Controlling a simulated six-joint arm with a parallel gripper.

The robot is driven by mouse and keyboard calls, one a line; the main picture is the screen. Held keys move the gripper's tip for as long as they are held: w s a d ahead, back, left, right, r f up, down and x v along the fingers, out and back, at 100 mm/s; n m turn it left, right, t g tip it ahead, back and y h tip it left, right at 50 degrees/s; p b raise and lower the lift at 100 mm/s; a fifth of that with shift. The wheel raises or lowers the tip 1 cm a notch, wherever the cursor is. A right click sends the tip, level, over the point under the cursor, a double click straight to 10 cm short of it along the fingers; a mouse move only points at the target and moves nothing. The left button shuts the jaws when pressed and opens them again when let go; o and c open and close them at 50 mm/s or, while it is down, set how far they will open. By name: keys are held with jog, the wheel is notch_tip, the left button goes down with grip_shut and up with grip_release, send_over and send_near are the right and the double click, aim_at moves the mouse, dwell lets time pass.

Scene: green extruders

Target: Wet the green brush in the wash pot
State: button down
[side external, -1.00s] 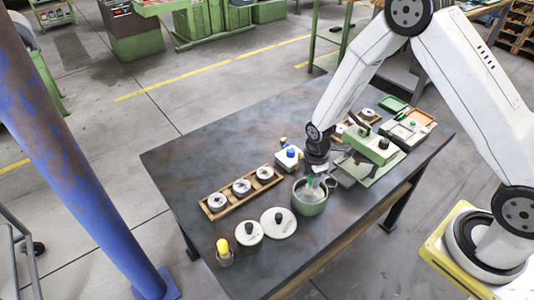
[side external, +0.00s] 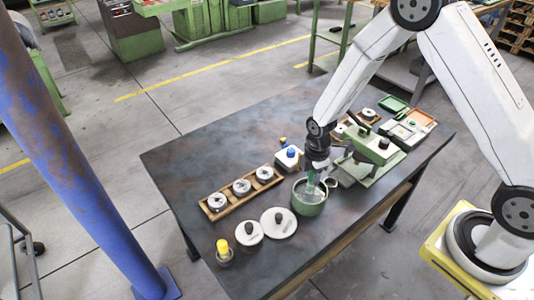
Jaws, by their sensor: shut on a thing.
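The green wash pot (side external: 310,207) stands near the front edge of the dark table, with a light loop handle at its upper right. My gripper (side external: 313,176) points down over the pot. It is shut on the green brush (side external: 311,188), whose lower part is inside the pot mouth. The bristles are hidden by the pot wall, so I cannot tell if they touch liquid.
A wooden rack (side external: 242,192) with several round parts lies left of the pot. Two white discs with black knobs (side external: 279,222) and a yellow-topped jar (side external: 223,250) are front left. A white block with a blue knob (side external: 289,158) is behind. A green machine (side external: 372,147) stands right.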

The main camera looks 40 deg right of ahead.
jog(key=shift+r, duration=2.75)
jog(key=shift+r, duration=0.1)
notch_tip(320, 180, up, 2)
jog(key=m, duration=0.3)
jog(key=shift+d+m, duration=0.1)
jog(key=shift+m, duration=0.3)
jog(key=r+m, duration=0.1)
jog(key=m, duration=0.2)
jog(key=shift+r, duration=0.35)
jog(key=shift+s+d+r+m, duration=0.15)
jog(key=shift+r+m, duration=0.55)
jog(key=shift+m, duration=0.65)
jog(key=shift+s+a+r+m, duration=0.1)
jog(key=shift+r+m, duration=0.6)
jog(key=shift+m, duration=0.7)
jog(key=shift+s+d+r+m, duration=0.15)
jog(key=shift+r+m, duration=0.55)
jog(key=shift+m, duration=0.65)
